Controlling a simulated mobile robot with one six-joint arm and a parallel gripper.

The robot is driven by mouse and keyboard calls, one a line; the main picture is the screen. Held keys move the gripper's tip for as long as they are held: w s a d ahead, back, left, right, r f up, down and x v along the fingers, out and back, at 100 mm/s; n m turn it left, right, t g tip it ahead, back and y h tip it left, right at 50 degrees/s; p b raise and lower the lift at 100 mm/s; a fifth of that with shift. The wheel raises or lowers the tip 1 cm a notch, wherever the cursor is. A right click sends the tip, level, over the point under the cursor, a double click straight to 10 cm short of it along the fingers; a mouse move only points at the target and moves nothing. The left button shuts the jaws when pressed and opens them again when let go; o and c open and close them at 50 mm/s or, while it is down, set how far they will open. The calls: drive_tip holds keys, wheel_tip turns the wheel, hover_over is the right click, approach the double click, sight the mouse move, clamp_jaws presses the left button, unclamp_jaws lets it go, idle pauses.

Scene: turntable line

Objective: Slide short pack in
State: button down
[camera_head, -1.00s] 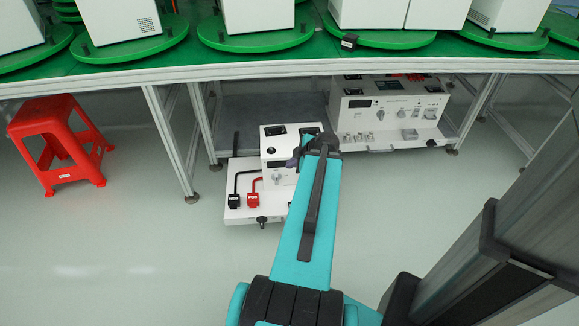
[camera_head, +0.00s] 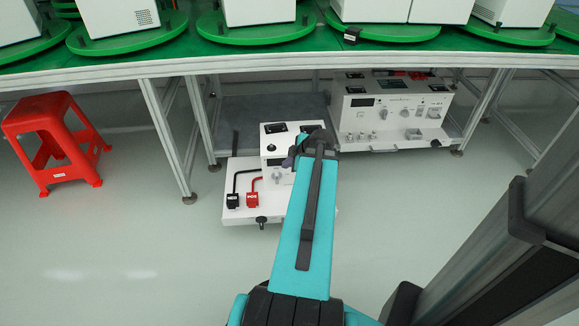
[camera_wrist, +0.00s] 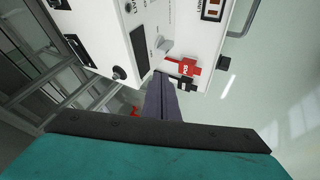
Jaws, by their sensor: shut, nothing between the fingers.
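A white pack (camera_head: 235,214) with a box-shaped upper part and a low front ledge sits under the green-topped line, sticking out past its frame. A black and a red plug with leads are on its ledge. My arm covers its right side. My gripper is shut and empty; in the wrist view its dark fingers (camera_wrist: 161,82) point at the white front panel (camera_wrist: 185,20) of the pack, close to the red plug (camera_wrist: 186,66). In the head view only a bit of the gripper (camera_head: 291,158) shows at the pack's front. I cannot tell whether it touches.
A wider white pack (camera_head: 372,128) with knobs stands under the line to the right. A grey shelf (camera_head: 235,112) lies behind the nearer pack. Metal table legs (camera_head: 166,140) stand to its left. A red stool (camera_head: 52,130) is farther left. The floor in front is clear.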

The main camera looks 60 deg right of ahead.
drive_tip(key=w+d+f+b, duration=0.2)
drive_tip(key=w+d+f, duration=0.2)
drive_tip(key=w, duration=0.1)
drive_tip(key=shift+w+f, duration=0.2)
idle(0.3)
drive_tip(key=shift+d, duration=0.1)
